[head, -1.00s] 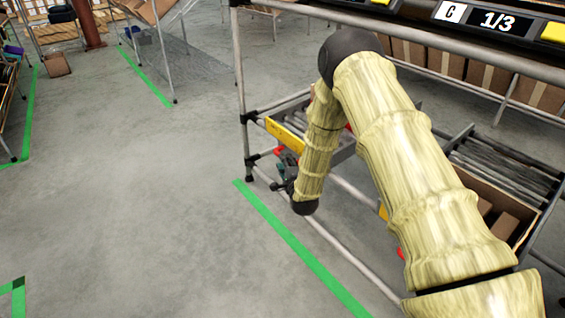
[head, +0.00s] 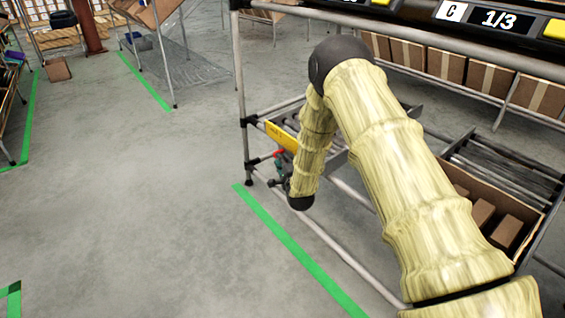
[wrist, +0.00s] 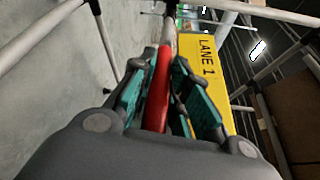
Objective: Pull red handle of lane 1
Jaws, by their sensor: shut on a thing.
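The red handle (wrist: 160,90) of lane 1 runs between the two green-padded fingers of my gripper (wrist: 163,100) in the wrist view. My gripper is shut on it. The yellow sign reading "LANE 1" (wrist: 207,70) is just right of the fingers. In the head view, a bit of the red handle (head: 279,153) shows under the yellow sign (head: 282,137) at the left end of the rack. My gripper (head: 281,170) is there too, partly hidden by my arm.
The rack's grey tube frame (head: 241,90) stands around the lane. A carton with brown boxes (head: 508,231) sits in a roller lane to the right. A green floor line (head: 300,250) runs in front; open floor lies left.

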